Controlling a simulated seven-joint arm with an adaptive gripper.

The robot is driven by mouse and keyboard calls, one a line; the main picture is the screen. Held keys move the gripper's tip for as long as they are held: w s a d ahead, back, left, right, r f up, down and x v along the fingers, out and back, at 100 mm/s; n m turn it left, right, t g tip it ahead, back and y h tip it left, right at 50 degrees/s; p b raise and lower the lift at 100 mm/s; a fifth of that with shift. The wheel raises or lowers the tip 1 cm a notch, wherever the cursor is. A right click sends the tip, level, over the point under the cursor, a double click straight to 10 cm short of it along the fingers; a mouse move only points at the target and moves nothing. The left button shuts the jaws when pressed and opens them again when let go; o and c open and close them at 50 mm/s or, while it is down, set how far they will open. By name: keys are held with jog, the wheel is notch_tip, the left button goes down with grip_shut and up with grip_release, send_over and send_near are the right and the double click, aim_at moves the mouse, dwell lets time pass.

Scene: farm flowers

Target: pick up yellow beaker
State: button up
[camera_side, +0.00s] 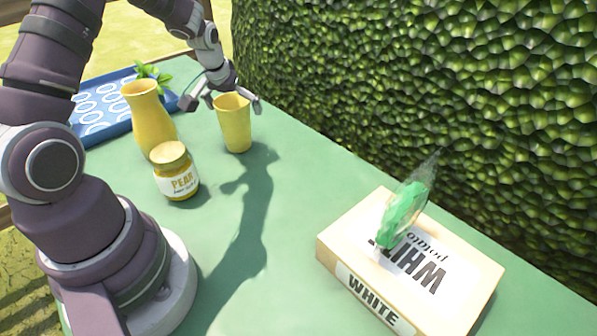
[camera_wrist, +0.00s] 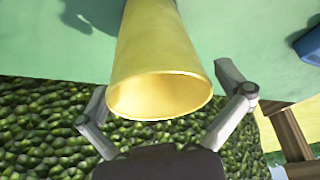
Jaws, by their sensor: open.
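The yellow beaker (camera_side: 235,128) stands upright on the green table in the side view, near the edge by the hedge. My gripper (camera_side: 222,103) is above and around its rim, with the fingers spread to either side. In the wrist view, the beaker (camera_wrist: 158,60) fills the upper middle, its open mouth toward the camera and its inside empty. The fingers of my gripper (camera_wrist: 165,97) lie left and right of the rim, with a gap visible on each side. The gripper is open and holds nothing.
A yellow vase (camera_side: 150,118) and a jar labelled PEAR (camera_side: 176,174) stand left of the beaker. Behind is a blue patterned tray (camera_side: 97,105). A WHITE box (camera_side: 450,262) with a green bagged item (camera_side: 405,212) lies at right. The table's middle (camera_side: 285,200) is clear. A hedge (camera_side: 420,80) borders the table.

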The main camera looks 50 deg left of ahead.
jog(key=shift+f, duration=0.1)
jog(key=shift+c, duration=0.4)
jog(key=c, duration=0.9)
